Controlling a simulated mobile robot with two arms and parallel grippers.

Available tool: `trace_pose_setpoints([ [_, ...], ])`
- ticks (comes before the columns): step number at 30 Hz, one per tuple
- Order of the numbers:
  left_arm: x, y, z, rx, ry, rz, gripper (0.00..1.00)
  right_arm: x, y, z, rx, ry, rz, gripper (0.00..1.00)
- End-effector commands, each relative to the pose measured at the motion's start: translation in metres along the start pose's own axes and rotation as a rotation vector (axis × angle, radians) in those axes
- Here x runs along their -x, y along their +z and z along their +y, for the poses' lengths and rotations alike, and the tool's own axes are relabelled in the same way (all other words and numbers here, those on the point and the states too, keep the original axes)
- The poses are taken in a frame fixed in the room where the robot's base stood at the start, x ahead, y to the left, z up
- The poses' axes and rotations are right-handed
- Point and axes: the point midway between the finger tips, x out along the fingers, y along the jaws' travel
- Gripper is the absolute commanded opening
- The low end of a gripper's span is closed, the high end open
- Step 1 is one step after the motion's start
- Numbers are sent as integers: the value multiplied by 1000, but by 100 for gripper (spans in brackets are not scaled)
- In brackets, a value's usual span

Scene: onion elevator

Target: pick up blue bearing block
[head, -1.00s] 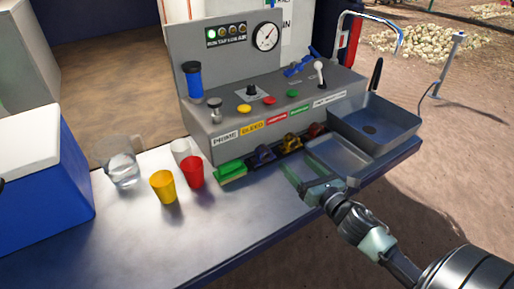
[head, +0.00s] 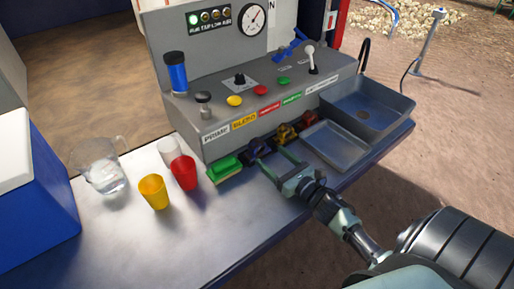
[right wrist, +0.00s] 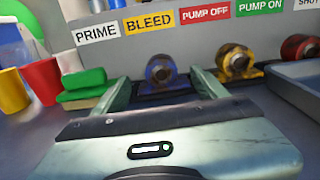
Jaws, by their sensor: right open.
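The blue bearing block (head: 258,149) sits at the foot of the grey control panel, between a green sponge-like block and a yellow bearing block. It also shows in the right wrist view (right wrist: 161,73), upright, with a round metal centre. My right gripper (head: 276,162) is open just in front of it. In the right wrist view the two fingers (right wrist: 158,92) point forward, one on each side of the blue block, with space between. The block's lower part is near the gripper's palm edge in that view. My left gripper is not in view.
The yellow bearing block (head: 285,134) and red bearing block (head: 309,121) stand right of it. The green block (head: 225,169) lies close on its left. A grey tray (head: 338,147) is at the right. Cups (head: 154,191) and a pitcher (head: 100,167) stand left. The front counter is clear.

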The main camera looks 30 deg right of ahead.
Motion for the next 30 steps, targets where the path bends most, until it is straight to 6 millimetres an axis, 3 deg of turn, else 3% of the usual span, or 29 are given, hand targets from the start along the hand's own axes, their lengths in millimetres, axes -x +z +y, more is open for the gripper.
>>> trace_pose_setpoints([
  [6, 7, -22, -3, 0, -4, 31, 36, -25, 3, 0, 0, 0, -1, 73],
  [12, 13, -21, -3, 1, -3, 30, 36, -54, 1, 0, 0, 0, 1, 73],
  [21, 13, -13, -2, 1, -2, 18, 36, -60, 0, 0, 0, 0, 1, 73],
  [22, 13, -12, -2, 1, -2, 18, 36, -60, 0, 0, 0, 0, 1, 70],
  [27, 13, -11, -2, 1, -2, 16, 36, -60, 0, 0, 0, 0, 1, 23],
  [30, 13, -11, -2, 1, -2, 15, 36, -60, 0, 0, 0, 0, 1, 0],
])
